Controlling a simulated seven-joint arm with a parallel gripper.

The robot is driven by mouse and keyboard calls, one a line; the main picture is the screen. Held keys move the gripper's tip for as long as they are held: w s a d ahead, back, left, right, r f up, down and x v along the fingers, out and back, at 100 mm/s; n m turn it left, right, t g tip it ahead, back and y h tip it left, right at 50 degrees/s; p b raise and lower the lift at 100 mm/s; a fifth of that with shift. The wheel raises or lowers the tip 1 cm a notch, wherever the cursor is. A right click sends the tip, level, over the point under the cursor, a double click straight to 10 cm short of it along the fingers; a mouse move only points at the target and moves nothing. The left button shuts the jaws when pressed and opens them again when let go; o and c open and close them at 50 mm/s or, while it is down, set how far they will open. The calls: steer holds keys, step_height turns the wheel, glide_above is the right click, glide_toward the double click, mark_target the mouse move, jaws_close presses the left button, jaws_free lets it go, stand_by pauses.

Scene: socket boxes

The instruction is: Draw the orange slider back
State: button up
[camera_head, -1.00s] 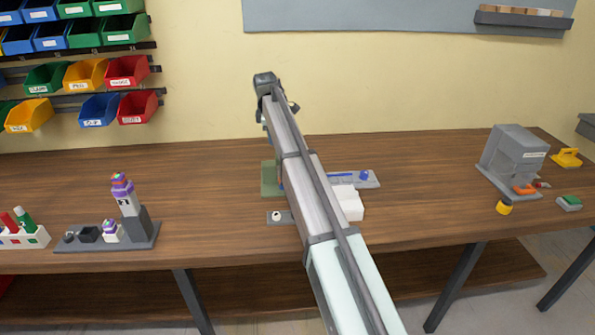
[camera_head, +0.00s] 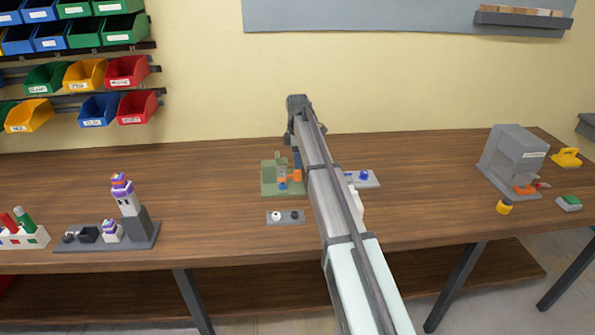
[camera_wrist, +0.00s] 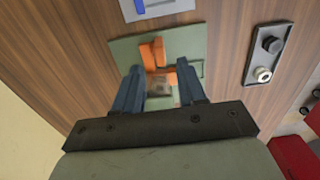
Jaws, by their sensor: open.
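A green board (camera_head: 269,185) lies on the table, partly hidden by my arm in the head view. In the wrist view the green board (camera_wrist: 125,53) carries an upper orange piece (camera_wrist: 152,53) and a lower orange piece (camera_wrist: 165,77). I cannot tell for sure which is the slider. My gripper (camera_wrist: 160,72) is open above the board, a finger on each side of the lower orange piece. Contact is not clear. My arm mostly hides the gripper in the head view.
A grey plate with a white knob (camera_head: 276,215) and a dark knob (camera_head: 294,215) sits in front of the board. A grey plate with blue parts (camera_head: 364,176) lies to its right. A grey machine (camera_head: 515,158) stands far right.

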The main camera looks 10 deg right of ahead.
mark_target(298, 171)
steer(key=shift+f, duration=2.65)
steer(key=shift+c, duration=0.3)
jaws_close()
